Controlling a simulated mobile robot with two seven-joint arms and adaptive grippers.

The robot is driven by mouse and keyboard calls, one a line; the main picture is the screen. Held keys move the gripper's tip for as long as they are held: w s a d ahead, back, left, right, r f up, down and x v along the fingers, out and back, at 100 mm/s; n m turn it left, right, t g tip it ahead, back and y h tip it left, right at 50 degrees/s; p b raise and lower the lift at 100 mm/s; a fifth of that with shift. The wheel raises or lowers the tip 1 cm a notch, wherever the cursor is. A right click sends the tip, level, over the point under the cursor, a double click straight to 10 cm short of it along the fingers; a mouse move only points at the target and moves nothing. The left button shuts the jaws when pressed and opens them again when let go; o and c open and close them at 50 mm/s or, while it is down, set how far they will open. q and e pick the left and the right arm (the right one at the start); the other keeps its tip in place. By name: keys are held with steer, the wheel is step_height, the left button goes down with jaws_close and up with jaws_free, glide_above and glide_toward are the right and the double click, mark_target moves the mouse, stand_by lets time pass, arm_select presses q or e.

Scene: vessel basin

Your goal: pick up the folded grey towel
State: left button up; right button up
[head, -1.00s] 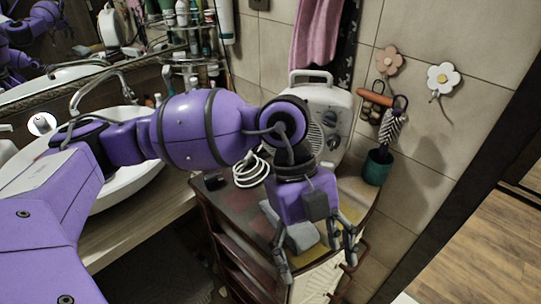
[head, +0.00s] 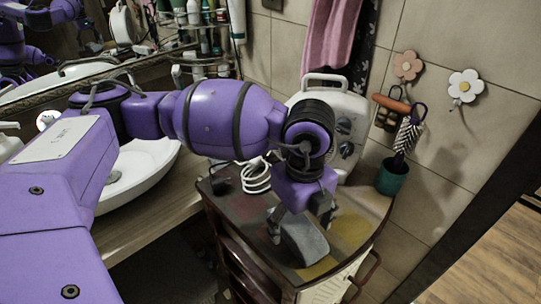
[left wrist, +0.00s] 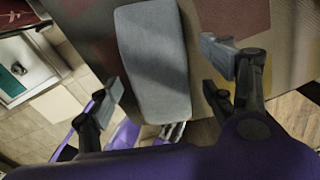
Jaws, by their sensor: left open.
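The folded grey towel (head: 304,243) lies flat on the cabinet top, partly hidden by my left gripper in the head view. In the left wrist view, the towel (left wrist: 155,62) is a long rounded grey pad running from the top edge down the middle. My left gripper (head: 300,224) is over the towel's far part, pointing down. Its fingers are spread and empty, one on each side of the towel in the left wrist view (left wrist: 164,76). I cannot tell the exact height of the fingertips above the towel. My right gripper is not in view.
The cabinet top (head: 350,228) has coloured patches. A white appliance (head: 345,115) and a coiled white cable (head: 256,178) are behind the gripper.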

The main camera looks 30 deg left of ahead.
arm_select(q)
steer(key=c, duration=1.2)
